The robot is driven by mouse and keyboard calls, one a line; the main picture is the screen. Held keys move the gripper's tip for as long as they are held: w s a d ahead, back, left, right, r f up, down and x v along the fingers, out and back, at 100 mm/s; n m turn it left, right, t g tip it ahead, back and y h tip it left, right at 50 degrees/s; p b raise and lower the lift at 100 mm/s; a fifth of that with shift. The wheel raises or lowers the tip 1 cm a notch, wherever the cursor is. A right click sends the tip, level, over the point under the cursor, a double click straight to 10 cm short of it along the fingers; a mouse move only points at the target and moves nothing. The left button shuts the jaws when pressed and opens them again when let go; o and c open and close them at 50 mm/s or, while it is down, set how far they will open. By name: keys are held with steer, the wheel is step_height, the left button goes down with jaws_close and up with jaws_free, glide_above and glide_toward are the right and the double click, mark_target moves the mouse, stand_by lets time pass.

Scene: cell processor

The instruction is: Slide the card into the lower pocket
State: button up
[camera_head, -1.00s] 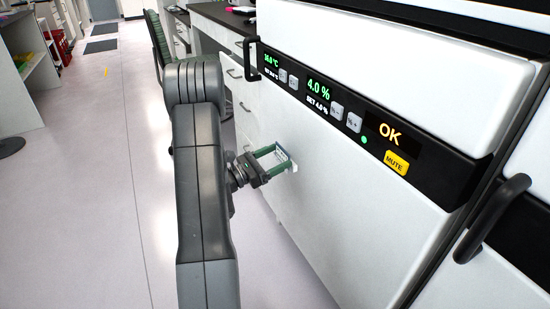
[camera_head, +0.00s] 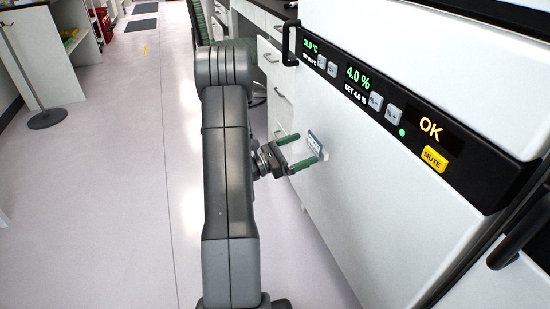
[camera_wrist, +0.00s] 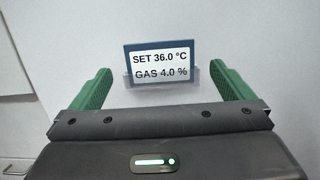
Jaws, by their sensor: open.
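The card (camera_wrist: 162,62) is a small blue-edged label reading SET 36.0 °C and GAS 4.0 %. In the wrist view its lower edge meets a clear pocket (camera_wrist: 129,81) on the white front; its top stands above the pocket. In the head view the card (camera_head: 314,143) stands against the door, just beyond my fingertips. My gripper (camera_head: 298,152) is open, its two green fingers either side of the card and apart from it. How deep the card sits in the pocket is hard to tell.
The white door (camera_head: 365,215) fills the right side, with a black display panel (camera_head: 424,128) above showing OK and a MUTE button. A dark handle (camera_head: 288,44) juts out at the upper left corner. Drawers (camera_head: 277,95) stand behind.

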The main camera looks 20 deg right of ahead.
steer(key=p+v, duration=0.1)
steer(key=v, duration=1)
steer(key=shift+a+p, duration=0.15)
steer(key=shift+p, duration=0.15)
steer(key=shift+s, duration=0.1)
steer(key=b+x, duration=0.2)
steer(key=x, duration=1.1)
steer(key=shift+d+r, duration=0.1)
steer(key=shift+d, duration=0.2)
stand_by(0.3)
steer(key=w+p+v, duration=0.1)
steer(key=p+v, duration=0.1)
steer(key=v, duration=1.2)
steer(key=x, duration=0.4)
steer(key=b+x, duration=0.1)
steer(key=x, duration=0.4)
steer(key=s+b+x, duration=0.1)
steer(key=x, duration=0.4)
steer(key=shift+w+d, duration=0.1)
step_height(320, 180, up, 8)
steer(key=p, duration=0.5)
steer(key=shift+f, duration=0.25)
steer(key=shift+w+a+r+t+p, duration=0.1)
steer(key=shift+w+a+t+p, duration=0.2)
steer(key=shift+a+t+p, duration=0.15)
